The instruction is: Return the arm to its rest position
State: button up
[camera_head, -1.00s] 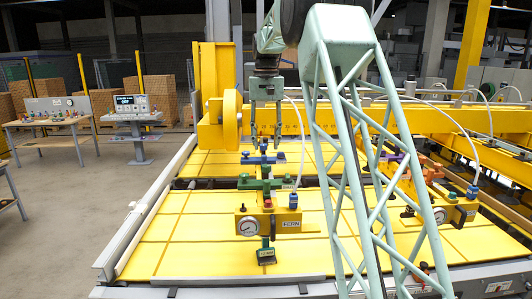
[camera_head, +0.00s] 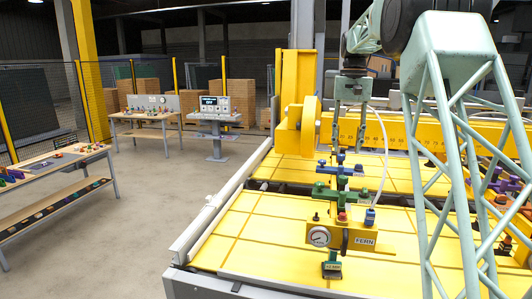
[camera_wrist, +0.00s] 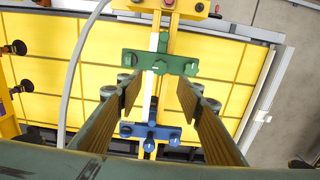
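My gripper (camera_head: 348,132) hangs pointing down above the yellow suction lifter in the head view. Its two fingers stand apart with nothing held between them. The wrist view shows the same open fingers (camera_wrist: 160,100) with a green cross-piece (camera_wrist: 160,63) and a blue cross-piece (camera_wrist: 150,132) of the lifter below. In the head view, the green cross-piece (camera_head: 340,195) and blue cross-piece (camera_head: 340,168) sit on the lifter behind a yellow block marked FERN (camera_head: 364,241), which carries a round gauge (camera_head: 319,237). The exact gap between fingertips and lifter is hard to tell.
Yellow panels (camera_head: 250,245) lie under the lifter. A yellow beam (camera_head: 390,132) runs behind the gripper. A white hose (camera_head: 382,150) curves close to the fingers on the right. Workbenches (camera_head: 60,165) and a control console (camera_head: 213,110) stand at left, with open floor between.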

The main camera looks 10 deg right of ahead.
jog(key=s+a+f+n+t+b, duration=0.1)
jog(key=s+a+b, duration=0.4)
jog(key=s+a, duration=0.65)
jog(key=s+a+f+n+t+b, duration=0.15)
jog(key=s+a+b, duration=0.45)
jog(key=s, duration=1.1)
jog(key=s+a+f+b, duration=0.2)
jog(key=s+f+b, duration=0.1)
jog(key=s+f, duration=0.4)
jog(key=s+a+f+n+t+b, duration=0.1)
jog(key=s+a+f+b, duration=0.2)
jog(key=s+f, duration=0.4)
jog(key=s+a+f+n+b, duration=0.1)
jog(key=s+f, duration=0.7)
jog(key=s, duration=0.8)
jog(key=a+b, duration=0.1)
jog(key=b, duration=0.1)
jog(key=shift+s+a+b, duration=0.15)
jog(key=shift+b, duration=0.2)
